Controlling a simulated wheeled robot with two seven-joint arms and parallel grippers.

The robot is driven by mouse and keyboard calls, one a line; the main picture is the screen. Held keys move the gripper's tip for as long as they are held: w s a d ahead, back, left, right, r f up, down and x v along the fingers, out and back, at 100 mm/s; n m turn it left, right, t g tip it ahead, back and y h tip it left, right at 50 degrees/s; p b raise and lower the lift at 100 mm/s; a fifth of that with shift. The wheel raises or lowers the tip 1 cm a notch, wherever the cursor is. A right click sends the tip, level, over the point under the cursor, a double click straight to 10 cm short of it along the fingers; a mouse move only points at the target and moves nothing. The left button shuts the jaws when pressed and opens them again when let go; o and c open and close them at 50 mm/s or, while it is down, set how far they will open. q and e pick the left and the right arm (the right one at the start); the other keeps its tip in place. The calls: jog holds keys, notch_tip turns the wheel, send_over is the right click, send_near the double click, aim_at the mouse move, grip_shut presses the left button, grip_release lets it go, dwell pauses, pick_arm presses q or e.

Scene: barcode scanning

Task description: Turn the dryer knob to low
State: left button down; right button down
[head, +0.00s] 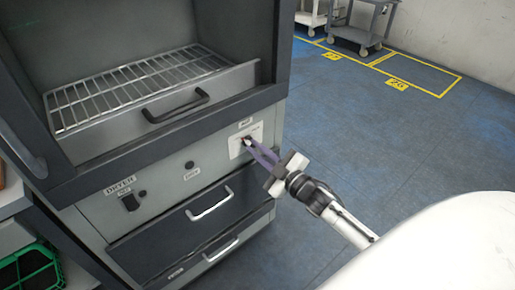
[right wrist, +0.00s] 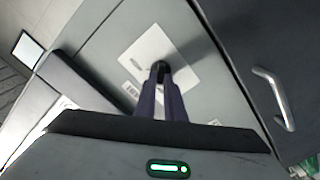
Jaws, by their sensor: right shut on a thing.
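The dryer (head: 160,180) is a grey cabinet on the left of the head view. Its knob (head: 247,141) is small and dark, on a white label plate (head: 236,149) at the right of the front panel. My right gripper (head: 252,146) reaches in from the right with its fingers shut on the knob. In the right wrist view the knob (right wrist: 158,68) sits between the fingertips, in front of the white plate (right wrist: 150,55). The fingers hide much of the knob, and its setting cannot be read. My left gripper is not in view.
A wire rack (head: 140,85) sits in the open dryer chamber, above a dark handle (head: 176,106). A black switch (head: 130,203) and drawers with handles (head: 209,206) are lower down. A green crate (head: 30,268) stands at lower left.

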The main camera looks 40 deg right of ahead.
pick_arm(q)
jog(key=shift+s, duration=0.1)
pick_arm(e)
jog(key=shift+n, duration=0.5)
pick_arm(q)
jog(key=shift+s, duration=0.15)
pick_arm(e)
jog(key=c, duration=1.8)
grip_release()
jog(key=shift+c, duration=0.2)
jog(key=shift+s, duration=0.15)
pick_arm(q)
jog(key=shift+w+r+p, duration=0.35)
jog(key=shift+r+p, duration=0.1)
pick_arm(e)
jog(key=s, duration=1)
jog(key=shift+d, duration=0.35)
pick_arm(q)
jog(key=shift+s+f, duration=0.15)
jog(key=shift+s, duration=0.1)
